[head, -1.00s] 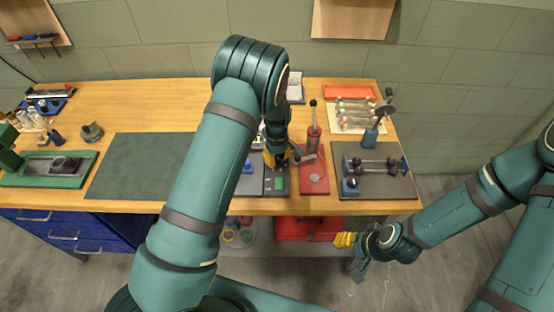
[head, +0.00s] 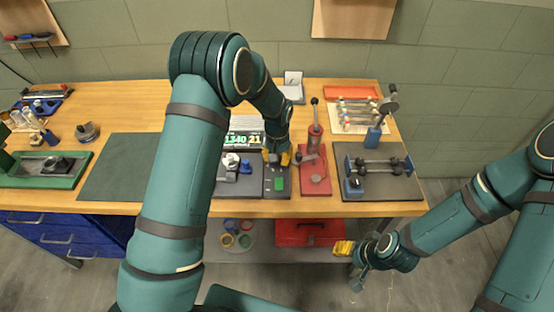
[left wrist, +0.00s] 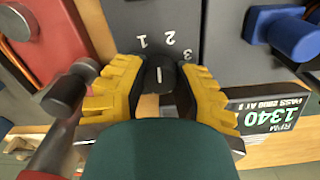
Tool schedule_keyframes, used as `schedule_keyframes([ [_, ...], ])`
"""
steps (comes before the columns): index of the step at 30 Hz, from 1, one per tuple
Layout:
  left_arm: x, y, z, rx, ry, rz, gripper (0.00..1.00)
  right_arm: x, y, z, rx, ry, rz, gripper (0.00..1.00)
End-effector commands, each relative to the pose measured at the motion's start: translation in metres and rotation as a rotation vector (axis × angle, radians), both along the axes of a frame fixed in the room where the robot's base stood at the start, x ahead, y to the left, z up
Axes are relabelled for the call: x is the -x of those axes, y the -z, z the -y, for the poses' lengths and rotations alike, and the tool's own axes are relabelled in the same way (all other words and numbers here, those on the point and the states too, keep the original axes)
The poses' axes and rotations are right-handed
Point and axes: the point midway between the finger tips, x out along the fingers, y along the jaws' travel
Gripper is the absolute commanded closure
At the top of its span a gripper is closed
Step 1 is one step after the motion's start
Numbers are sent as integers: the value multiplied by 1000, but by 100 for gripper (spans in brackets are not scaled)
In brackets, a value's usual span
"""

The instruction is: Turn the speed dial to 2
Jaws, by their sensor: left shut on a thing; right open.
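The dark control box (head: 277,189) stands on the bench with a green button (head: 280,184) on its front part. My left gripper (head: 276,157) is at the back part of the box. In the left wrist view its yellow fingers (left wrist: 160,88) are shut around the black speed dial (left wrist: 159,74), one on each side. The dial carries a white line, roughly upright in the picture, facing the numerals 1, 2 and 3. I cannot tell which numeral it points at exactly. In the head view the dial is hidden by the gripper. My right gripper (head: 354,262) is open and empty, in front of the bench.
A display (head: 243,140) reads 1340 and 21; it also shows, marked RPM, in the left wrist view (left wrist: 272,115). A red base (head: 314,183) with a lever stands close right of the box, a grey fixture with blue parts (head: 238,188) close left. A green mat (head: 125,165) lies clear.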

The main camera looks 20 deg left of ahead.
Motion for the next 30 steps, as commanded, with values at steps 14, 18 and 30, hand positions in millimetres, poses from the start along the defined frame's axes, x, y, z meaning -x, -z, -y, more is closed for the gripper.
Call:
schedule_keyframes([
  [14,-2,0,0,0,305,6,100,0,13,-1,2,-1,0,43],
  [18,-2,-1,0,-1,346,6,100,0,14,-1,3,-1,0,43],
  [30,-2,-1,1,0,373,6,100,0,14,-1,3,-1,0,43],
])
